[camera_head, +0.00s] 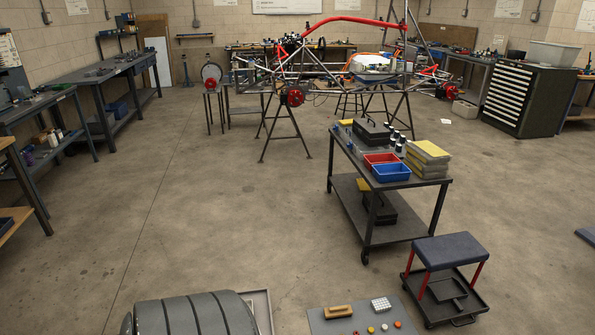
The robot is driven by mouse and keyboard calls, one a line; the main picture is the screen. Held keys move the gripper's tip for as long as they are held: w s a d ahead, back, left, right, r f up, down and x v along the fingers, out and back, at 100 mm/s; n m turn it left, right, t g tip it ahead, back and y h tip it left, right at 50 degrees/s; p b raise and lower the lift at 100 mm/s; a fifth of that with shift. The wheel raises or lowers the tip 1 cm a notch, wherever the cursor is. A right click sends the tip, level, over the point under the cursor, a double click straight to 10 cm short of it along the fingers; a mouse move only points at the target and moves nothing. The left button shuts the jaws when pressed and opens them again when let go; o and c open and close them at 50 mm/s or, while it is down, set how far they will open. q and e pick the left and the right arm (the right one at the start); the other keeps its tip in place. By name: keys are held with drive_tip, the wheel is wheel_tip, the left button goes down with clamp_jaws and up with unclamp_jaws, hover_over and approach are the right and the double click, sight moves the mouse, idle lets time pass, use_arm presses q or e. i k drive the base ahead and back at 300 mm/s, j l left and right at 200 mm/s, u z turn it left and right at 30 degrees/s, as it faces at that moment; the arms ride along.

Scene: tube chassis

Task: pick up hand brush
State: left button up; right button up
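A wooden-topped block (338,312), which looks like the hand brush, lies on a flat grey mat (322,325) on the floor at the bottom edge of the head view. A white gridded block (381,304) lies to its right on the same mat. Several small round pieces, yellow, red and orange, lie in front of them. The mat's near edge is cut off by the frame. Neither of my grippers shows in this view.
A large grey ribbed cylinder (185,315) lies left of the mat. A low stool with a dark padded seat (449,250) stands to the right. A wheeled cart (345,147) with bins stands behind. Open floor (230,220) lies at centre-left.

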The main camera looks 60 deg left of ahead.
sight(331, 312)
drive_tip(key=u, duration=1.95)
drive_tip(key=i+l+u, duration=0.25)
drive_tip(key=u, duration=0.2)
drive_tip(key=i+l+u, duration=0.2)
drive_tip(key=l+u, duration=0.2)
drive_tip(key=i+l+u, duration=0.1)
drive_tip(key=l+u, duration=0.35)
drive_tip(key=j, duration=0.1)
